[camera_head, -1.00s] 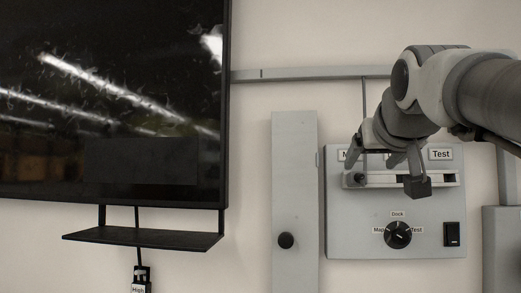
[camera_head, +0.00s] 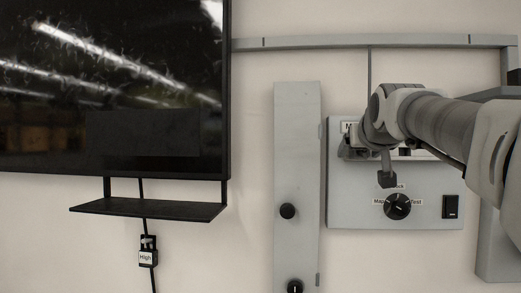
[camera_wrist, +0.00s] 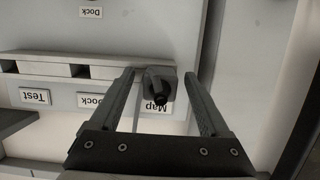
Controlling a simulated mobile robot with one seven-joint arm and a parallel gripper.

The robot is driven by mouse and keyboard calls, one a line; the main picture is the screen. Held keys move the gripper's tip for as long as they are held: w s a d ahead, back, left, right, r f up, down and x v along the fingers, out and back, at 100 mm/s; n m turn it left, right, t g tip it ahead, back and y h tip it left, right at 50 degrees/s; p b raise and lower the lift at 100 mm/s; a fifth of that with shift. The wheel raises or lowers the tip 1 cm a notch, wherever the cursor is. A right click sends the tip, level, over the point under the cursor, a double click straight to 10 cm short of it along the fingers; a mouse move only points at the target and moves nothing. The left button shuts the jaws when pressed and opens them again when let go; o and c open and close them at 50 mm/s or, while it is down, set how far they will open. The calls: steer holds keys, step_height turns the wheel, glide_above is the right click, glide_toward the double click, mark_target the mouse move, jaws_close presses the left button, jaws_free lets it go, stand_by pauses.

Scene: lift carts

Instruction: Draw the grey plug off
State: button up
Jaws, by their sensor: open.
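The grey plug (camera_wrist: 155,84) sits at the Map end of the socket strip (camera_wrist: 100,65) in the wrist view, its dark tip facing the camera. My gripper (camera_wrist: 160,76) is open, with one finger on each side of the plug and a visible gap to both. In the head view my gripper (camera_head: 366,162) is in front of the left part of the grey control panel (camera_head: 345,205), and my arm hides most of the strip and the plug. The wrist picture shows the labels upside down.
A rotary knob (camera_head: 397,206) and a black switch (camera_head: 450,206) are low on the panel. A tall grey door strip (camera_head: 297,150) with a dark knob stands left of it. A black screen (camera_head: 110,90) and shelf (camera_head: 148,209) are further left, with a High-labelled lock (camera_head: 147,255) hanging below.

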mark_target(364, 152)
jaws_close()
steer(key=c, duration=0.7)
jaws_free()
jaws_close()
steer(key=shift+s, duration=0.2)
steer(key=shift+f+b+v, duration=0.2)
steer(key=shift+b+v, duration=0.3)
steer(key=shift+v, duration=0.95)
steer(key=shift+f+b+v, duration=0.2)
steer(key=shift+b+v, duration=0.3)
steer(key=shift+v, duration=1)
steer(key=shift+s+r, duration=0.1)
step_height(364, 152, up, 7)
steer(key=p, duration=0.6)
